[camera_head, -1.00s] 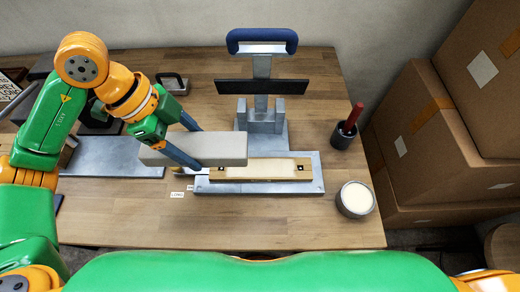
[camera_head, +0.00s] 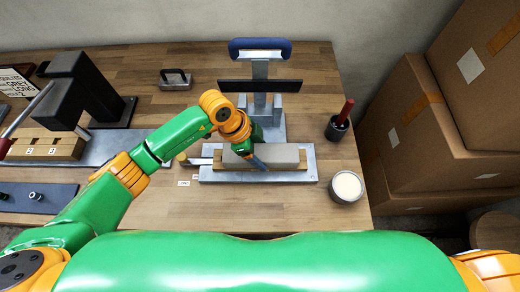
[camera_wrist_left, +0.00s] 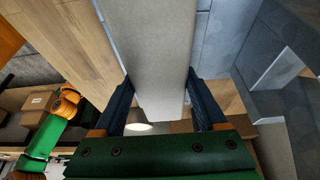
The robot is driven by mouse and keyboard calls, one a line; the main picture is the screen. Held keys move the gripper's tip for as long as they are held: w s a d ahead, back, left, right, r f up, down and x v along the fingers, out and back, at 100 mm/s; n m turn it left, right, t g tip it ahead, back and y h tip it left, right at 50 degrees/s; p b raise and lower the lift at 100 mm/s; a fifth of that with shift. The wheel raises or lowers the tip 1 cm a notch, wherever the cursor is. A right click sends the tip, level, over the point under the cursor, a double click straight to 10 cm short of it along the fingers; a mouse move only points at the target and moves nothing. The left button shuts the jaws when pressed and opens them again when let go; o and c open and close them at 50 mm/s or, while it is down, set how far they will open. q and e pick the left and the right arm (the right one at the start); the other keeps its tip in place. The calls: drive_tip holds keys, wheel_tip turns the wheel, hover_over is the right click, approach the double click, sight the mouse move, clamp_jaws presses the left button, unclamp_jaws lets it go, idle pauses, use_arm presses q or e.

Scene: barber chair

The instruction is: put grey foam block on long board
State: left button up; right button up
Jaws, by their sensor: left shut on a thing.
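My left gripper (camera_head: 258,160) is shut on the grey foam block (camera_head: 280,157), which lies level along the long board (camera_head: 216,163). The block covers most of the board, so I cannot tell whether it rests on it or hangs just above. The wooden board lies on a grey metal base plate (camera_head: 240,177) in front of the press. In the left wrist view the block (camera_wrist_left: 160,45) runs between the two dark fingers (camera_wrist_left: 163,100). My right gripper is not in view.
The press (camera_head: 262,100) with its blue handle and dark crossbar stands just behind the block. A cup with a red handle (camera_head: 337,128) and a pale-filled tub (camera_head: 346,187) stand at right. A black clamp-like stand (camera_head: 85,90) and numbered wooden blocks (camera_head: 45,149) are at left.

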use_arm(q)
drive_tip(key=o, duration=1.3)
drive_tip(key=shift+f, duration=0.1)
drive_tip(key=b+v, duration=0.2)
drive_tip(key=v, duration=0.9)
drive_tip(key=shift+w+a+r, duration=0.1)
drive_tip(key=shift+a+r, duration=0.1)
drive_tip(key=shift+r, duration=0.4)
drive_tip(key=shift+f, duration=0.1)
